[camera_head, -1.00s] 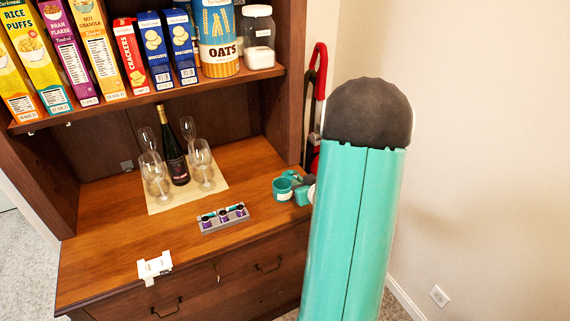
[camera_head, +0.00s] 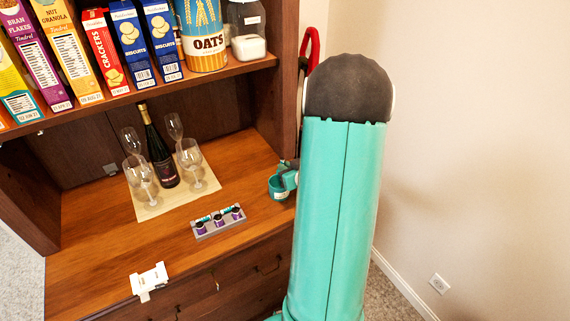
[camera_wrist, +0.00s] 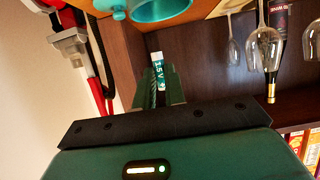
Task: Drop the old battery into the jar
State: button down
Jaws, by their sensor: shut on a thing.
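A small teal jar (camera_head: 278,188) with a pale label stands near the right end of the wooden counter. In the wrist view, which is upside down, its round rim and wall (camera_wrist: 160,10) show at the top edge. My gripper (camera_wrist: 160,84) is shut on a teal and white battery (camera_wrist: 158,70) marked 1.5V. The battery sticks out past the fingertips and appears apart from the jar. In the head view my gripper (camera_head: 290,176) is small, right beside or above the jar and partly hidden by my arm; the exact height cannot be told.
A grey holder (camera_head: 205,235) with purple cells sits left of the jar. A wine bottle (camera_head: 160,150) and several glasses stand on a mat (camera_head: 205,200) behind. A white device (camera_head: 149,281) lies at the counter's front. A shelf (camera_head: 110,105) of boxes overhangs the counter.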

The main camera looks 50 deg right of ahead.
jog(key=shift+s+f, duration=0.1)
jog(key=shift+f, duration=2.55)
jog(key=c, duration=1.4)
grip_release()
jog(key=shift+o, duration=0.5)
jog(key=shift+o, duration=0.8)
jog(key=shift+s+a+r, duration=0.25)
jog(key=shift+s+r, duration=0.4)
jog(key=shift+s, duration=0.05)
jog(key=shift+s+a+r, duration=0.25)
jog(key=shift+s+r, duration=0.4)
jog(key=shift+s, duration=0.1)
jog(key=shift+s+a+r, duration=0.25)
jog(key=shift+s+r, duration=0.4)
jog(key=shift+s, duration=0.05)
